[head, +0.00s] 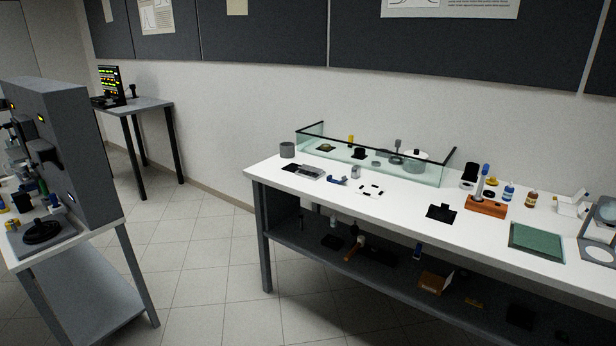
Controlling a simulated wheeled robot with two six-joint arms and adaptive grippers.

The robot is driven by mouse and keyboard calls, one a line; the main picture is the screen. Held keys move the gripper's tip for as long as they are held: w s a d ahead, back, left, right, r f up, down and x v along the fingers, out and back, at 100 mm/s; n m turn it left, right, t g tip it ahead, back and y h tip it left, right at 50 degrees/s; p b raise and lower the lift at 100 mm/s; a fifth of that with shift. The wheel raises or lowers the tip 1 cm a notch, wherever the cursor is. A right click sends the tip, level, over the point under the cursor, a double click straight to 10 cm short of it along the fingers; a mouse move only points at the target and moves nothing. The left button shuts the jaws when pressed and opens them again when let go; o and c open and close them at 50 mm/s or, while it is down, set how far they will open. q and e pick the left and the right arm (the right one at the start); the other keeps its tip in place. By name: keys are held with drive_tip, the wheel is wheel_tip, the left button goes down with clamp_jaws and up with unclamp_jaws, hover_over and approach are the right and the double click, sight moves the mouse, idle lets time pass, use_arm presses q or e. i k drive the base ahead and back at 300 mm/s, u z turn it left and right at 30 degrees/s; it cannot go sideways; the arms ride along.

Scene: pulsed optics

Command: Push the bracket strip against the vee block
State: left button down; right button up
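Neither of my grippers shows in the head view. The bracket strip and the vee block are too small to identify surely. A flat grey metal piece (309,172) lies beside a dark flat plate (291,167) near the left end of the white bench (400,212). A small grey block (355,172) stands to its right, with a blue curved piece (337,181) between them, nearer the front. A black flat piece with a raised tab (441,212) lies farther right. I cannot tell which of these the task names.
A low glass-walled enclosure (375,163) stands along the back of the bench. A white card with black marks (370,190), a brown block holding upright items (486,206) and a green mat (536,242) also lie there. Open tiled floor (200,260) separates this bench from the left one.

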sight(329, 178)
drive_tip(key=u, duration=0.65)
drive_tip(key=i, duration=2.65)
drive_tip(key=z, duration=3.25)
